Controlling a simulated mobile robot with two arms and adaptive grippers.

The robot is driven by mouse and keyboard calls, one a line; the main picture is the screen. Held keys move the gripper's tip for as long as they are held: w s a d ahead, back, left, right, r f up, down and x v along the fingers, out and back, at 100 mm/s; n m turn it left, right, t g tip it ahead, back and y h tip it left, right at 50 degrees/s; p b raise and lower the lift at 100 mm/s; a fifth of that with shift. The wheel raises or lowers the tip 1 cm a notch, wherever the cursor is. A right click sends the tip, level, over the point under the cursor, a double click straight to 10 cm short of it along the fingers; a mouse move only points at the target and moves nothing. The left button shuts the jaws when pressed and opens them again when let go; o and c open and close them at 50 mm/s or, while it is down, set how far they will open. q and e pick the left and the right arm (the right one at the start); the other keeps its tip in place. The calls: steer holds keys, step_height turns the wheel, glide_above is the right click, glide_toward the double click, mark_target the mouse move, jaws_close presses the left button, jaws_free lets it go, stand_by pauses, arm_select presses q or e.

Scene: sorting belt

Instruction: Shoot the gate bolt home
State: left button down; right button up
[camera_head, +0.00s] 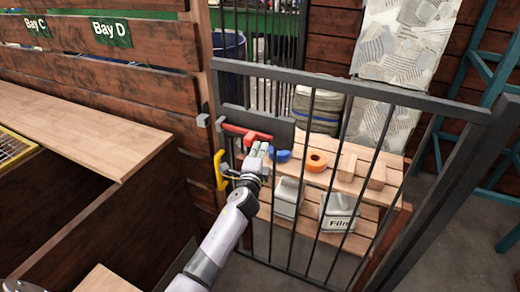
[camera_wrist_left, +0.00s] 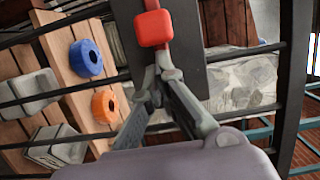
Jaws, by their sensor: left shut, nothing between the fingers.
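The red gate bolt (camera_head: 238,130) lies across a dark plate (camera_head: 268,122) at the latch side of the barred gate (camera_head: 350,76). Its red knob (camera_wrist_left: 154,28) shows large in the left wrist view, at the top middle. My left gripper (camera_head: 259,149) is shut and empty, just below the bolt's right end. In the left wrist view my fingertips (camera_wrist_left: 166,64) meet close under the knob; I cannot tell whether they touch it. A small grey block (camera_head: 203,120) sits on the wooden post, left of the bolt. My right gripper is not in view.
A yellow handle (camera_head: 220,170) stands out below the bolt. Behind the bars, wooden shelves (camera_head: 330,180) hold a blue roll (camera_head: 283,156), an orange roll (camera_head: 316,160) and wrapped bales. A wooden counter (camera_head: 75,125) is on the left.

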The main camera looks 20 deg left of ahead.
mark_target(245, 134)
arm_select(q)
steer(key=a, duration=0.7)
steer(key=shift+d, duration=0.15)
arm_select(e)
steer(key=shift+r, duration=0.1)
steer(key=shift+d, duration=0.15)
